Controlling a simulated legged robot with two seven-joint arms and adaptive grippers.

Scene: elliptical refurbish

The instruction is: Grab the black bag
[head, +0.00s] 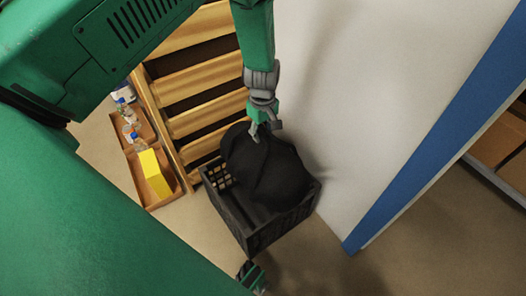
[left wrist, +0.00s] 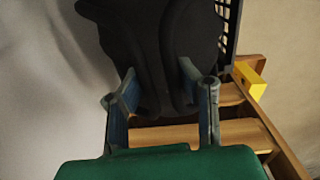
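The black bag (head: 270,172) sits bulging above the rim of a black crate (head: 262,238). My left gripper (head: 265,131) is at the bag's top edge in the head view. In the left wrist view, the left gripper (left wrist: 162,90) has its two fingers wide apart. Folds of the black bag (left wrist: 158,45) show between and beyond the fingertips; whether they touch it I cannot tell. A small green and grey part at the bottom edge of the head view may be my right gripper (head: 253,278); its fingers are not clear.
A slatted wooden pallet (head: 190,85) stands behind the crate. Brown bins (head: 151,205) with bottles and a yellow box (head: 155,174) lie left of it. A white panel (head: 370,90) with a blue edge (head: 425,140) is on the right. Floor is clear at bottom right.

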